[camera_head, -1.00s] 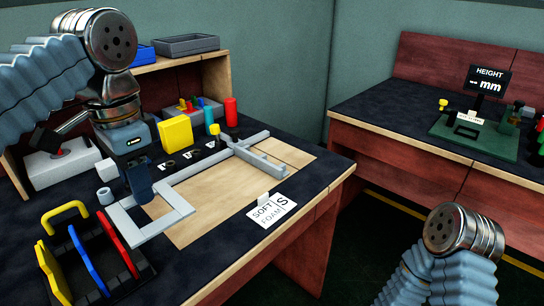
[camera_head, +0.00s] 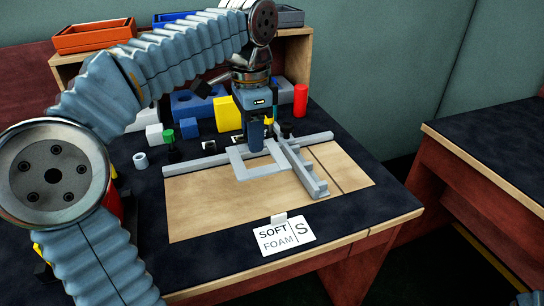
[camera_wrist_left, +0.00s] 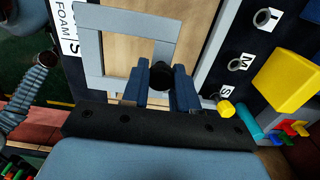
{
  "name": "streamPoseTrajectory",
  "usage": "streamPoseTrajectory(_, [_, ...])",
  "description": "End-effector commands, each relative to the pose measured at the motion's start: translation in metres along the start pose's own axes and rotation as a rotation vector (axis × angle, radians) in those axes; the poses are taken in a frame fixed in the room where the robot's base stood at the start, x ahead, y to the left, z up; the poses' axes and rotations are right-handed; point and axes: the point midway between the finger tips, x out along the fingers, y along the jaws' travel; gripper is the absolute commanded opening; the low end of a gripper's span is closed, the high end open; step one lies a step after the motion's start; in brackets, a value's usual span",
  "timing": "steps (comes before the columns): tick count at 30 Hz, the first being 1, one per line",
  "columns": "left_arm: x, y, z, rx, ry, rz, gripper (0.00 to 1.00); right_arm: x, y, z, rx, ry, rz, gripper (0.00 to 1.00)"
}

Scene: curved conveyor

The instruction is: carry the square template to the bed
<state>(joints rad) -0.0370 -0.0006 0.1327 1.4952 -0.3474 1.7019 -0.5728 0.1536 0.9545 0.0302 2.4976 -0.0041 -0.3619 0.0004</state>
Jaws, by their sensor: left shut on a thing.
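The square template (camera_head: 237,163) is a flat grey open frame. My left gripper (camera_head: 256,146) comes down from above and is shut on its back side. The template lies flat over the back part of the bed (camera_head: 200,211), a pale wooden board, close to the grey cross-arm (camera_head: 302,172). I cannot tell whether it touches the board or the arm. In the left wrist view the template (camera_wrist_left: 89,42) spreads out beyond the fingers (camera_wrist_left: 160,88), with the wood showing through its opening. A dark round knob shows between the fingers. My right gripper is out of view.
A grey rail (camera_head: 200,163) runs along the bed's back edge. A "SOFT FOAM S" card (camera_head: 284,236) stands at the front. Behind are a yellow block (camera_head: 227,114), a red cylinder (camera_head: 300,100) and small knobs. The front of the bed is clear. Another table (camera_head: 490,150) stands at right.

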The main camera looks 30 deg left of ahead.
Motion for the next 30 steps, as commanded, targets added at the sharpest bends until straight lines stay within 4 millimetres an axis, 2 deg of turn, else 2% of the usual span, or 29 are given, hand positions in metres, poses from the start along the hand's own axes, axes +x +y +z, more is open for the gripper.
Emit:
streamPoseTrajectory(3, [0.024, -0.013, -0.018, -0.001, -0.003, 0.003, 0.00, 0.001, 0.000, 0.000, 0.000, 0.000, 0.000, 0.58])
streamPoseTrajectory(9, [0.048, -0.025, -0.035, -0.001, 0.000, 0.001, 0.00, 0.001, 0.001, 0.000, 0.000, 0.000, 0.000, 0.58])
streamPoseTrajectory(14, [0.057, -0.030, -0.041, -0.001, 0.000, 0.001, 0.00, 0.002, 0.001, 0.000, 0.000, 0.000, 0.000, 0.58])
streamPoseTrajectory(21, [0.090, -0.033, -0.044, -0.002, 0.000, 0.001, 0.00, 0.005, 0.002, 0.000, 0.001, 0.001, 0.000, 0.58])
streamPoseTrajectory(30, [0.093, -0.033, -0.045, -0.001, 0.001, 0.000, 0.00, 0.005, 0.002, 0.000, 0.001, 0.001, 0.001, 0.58])
